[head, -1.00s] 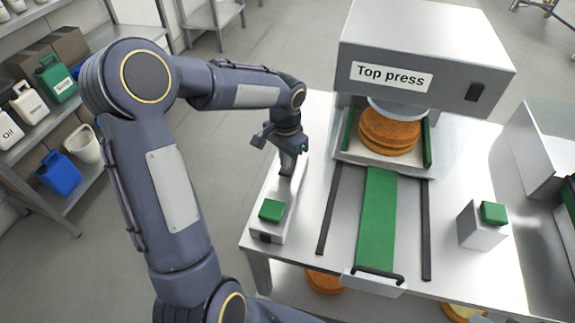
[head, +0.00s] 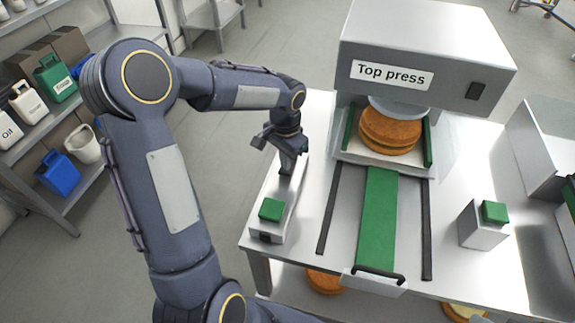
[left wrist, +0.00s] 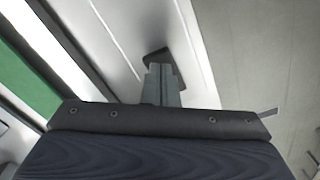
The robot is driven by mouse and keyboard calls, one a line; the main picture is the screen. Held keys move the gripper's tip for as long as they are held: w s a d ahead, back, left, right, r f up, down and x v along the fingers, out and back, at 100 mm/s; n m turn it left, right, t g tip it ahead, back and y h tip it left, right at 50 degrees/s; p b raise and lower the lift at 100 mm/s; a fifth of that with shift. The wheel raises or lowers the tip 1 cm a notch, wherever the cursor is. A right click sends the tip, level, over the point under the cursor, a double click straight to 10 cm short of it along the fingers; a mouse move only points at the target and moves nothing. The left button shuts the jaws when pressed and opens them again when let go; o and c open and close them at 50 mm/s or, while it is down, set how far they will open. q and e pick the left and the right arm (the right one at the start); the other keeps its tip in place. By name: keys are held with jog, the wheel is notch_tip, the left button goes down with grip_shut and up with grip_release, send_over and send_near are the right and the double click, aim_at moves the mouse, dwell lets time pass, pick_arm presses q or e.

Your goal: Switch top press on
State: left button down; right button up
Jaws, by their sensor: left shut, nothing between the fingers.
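My left gripper (head: 287,170) is shut and empty, pointing down at the box's far end. In the left wrist view its fingertips (left wrist: 162,72) are over a dark switch-like piece (left wrist: 154,55); whether they touch is unclear. My right gripper is out of view.
A green strip (head: 378,215) runs forward between dark rails to a drawer handle. Another box with a green button (head: 493,213) stands at the right. Shelves with jugs and a blue can (head: 58,172) are at the left. More cake rounds lie below the table.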

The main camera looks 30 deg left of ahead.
pick_arm(q)
jog(key=shift+f+b, duration=0.5)
jog(key=shift+f, duration=0.25)
jog(key=shift+r, duration=0.1)
jog(key=shift+r+p, duration=2.8)
jog(key=shift+r, duration=0.65)
